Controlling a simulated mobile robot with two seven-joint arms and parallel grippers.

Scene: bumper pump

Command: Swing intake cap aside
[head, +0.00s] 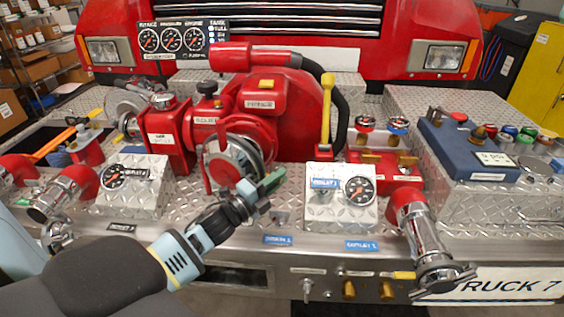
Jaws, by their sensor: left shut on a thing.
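The intake cap (234,160) is a round silver disc with red parts around it, at the front of the red pump (290,120) in the middle of the bumper. My left gripper (260,194) comes in from the lower left and is shut at the cap's lower right edge. My right gripper is not in view.
Gauge boxes stand left (134,188) and right (342,198) of the cap. A silver outlet elbow (424,240) sticks out at right. A yellow-handled lever (326,108) rises beside the pump. A blue case (468,147) lies on the right deck. Shelves (35,50) stand back left.

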